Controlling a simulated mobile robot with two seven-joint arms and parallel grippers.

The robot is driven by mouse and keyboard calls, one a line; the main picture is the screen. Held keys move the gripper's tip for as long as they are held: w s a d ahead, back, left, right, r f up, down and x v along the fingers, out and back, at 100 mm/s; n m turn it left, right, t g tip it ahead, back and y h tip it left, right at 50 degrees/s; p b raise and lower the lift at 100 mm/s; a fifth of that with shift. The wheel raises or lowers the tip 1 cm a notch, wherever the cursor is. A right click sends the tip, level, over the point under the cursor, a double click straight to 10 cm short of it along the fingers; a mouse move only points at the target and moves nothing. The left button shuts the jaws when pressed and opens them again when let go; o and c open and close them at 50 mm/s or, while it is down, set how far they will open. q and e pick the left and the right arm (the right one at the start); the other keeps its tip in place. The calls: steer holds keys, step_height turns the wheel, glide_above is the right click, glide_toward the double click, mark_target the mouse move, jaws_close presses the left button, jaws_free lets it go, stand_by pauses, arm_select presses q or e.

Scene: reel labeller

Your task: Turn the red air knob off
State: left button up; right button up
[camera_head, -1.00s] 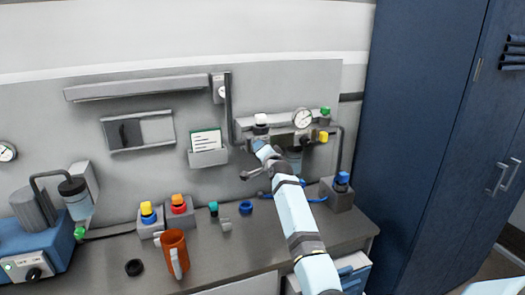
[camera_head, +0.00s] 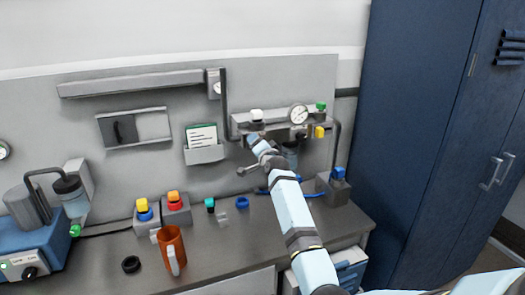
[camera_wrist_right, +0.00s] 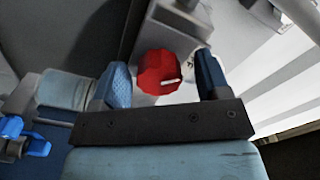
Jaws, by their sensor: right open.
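The red air knob (camera_wrist_right: 158,72) is round and ridged, with a white pointer mark on its face. In the right wrist view it sits between the two blue finger pads of my right gripper (camera_wrist_right: 161,66). The pads stand apart, with a gap visible at the right of the knob; the left pad is closer to it. In the head view my right gripper (camera_head: 253,139) is at the air panel (camera_head: 275,124) on the back wall, below a white-topped fitting (camera_head: 257,116). The knob is hidden there behind the gripper. My left gripper is not in view.
On the panel are a gauge (camera_head: 298,114), a green-topped fitting (camera_head: 320,106) and a yellow part (camera_head: 319,131). Below stand a blue-topped box (camera_head: 337,186) and an orange mug (camera_head: 171,247). A blue cabinet (camera_head: 420,120) stands at the right.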

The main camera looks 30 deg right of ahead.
steer(key=b+v, duration=0.2)
steer(key=v, duration=1.1)
steer(key=shift+s, duration=0.25)
